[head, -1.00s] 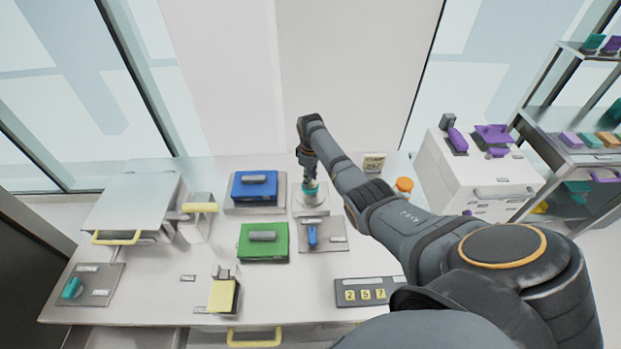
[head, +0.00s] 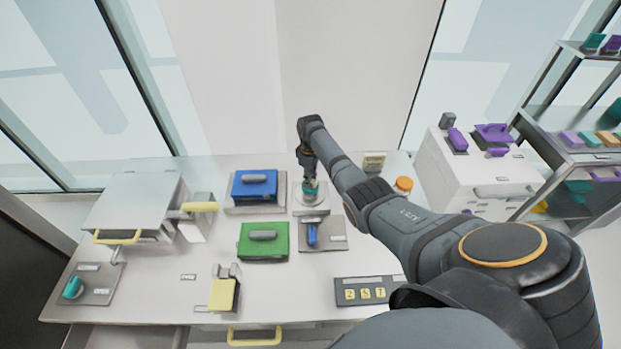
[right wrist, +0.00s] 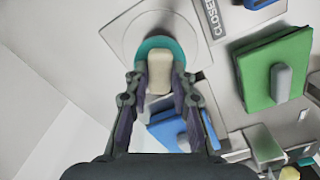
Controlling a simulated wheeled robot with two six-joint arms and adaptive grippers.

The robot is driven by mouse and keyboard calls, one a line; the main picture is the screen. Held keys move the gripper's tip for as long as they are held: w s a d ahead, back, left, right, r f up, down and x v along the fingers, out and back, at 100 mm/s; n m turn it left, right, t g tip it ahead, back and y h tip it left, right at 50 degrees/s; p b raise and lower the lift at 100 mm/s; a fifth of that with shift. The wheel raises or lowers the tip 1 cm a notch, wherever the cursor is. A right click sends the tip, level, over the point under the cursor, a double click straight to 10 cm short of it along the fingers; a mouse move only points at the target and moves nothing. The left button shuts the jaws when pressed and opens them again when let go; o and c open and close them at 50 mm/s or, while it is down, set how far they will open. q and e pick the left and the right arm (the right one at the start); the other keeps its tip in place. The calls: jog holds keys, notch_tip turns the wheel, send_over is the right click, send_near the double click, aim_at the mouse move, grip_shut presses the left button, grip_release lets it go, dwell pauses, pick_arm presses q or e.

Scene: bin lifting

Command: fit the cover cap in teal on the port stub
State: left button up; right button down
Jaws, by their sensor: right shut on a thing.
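The teal cover cap (right wrist: 158,46) is between the fingers of my right gripper (right wrist: 160,85) in the right wrist view, with a pale block-like grip on top. In the head view the right gripper (head: 310,182) points down, shut on the cap (head: 310,188). The cap is over the pale round port fixture (head: 312,201) on its square plate, which also shows in the right wrist view (right wrist: 124,38). The stub itself is hidden under the cap, and I cannot tell whether the cap is fully seated. My left gripper is not in view.
A blue-lidded box (head: 253,187) stands left of the port plate, and a green block (head: 262,243) is nearer. A blue-handled plate (head: 330,240) lies just in front. An orange-topped item (head: 403,184) and a small sign (head: 374,163) stand right.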

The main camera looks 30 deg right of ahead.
jog(key=shift+f, duration=0.15)
dwell(0.5)
jog(key=c, duration=0.6)
grip_release()
notch_tip(320, 180, up, 3)
jog(key=p, duration=0.2)
jog(key=shift+f+p, duration=0.2)
jog(key=shift+p, duration=0.2)
jog(key=shift+r, duration=1.9)
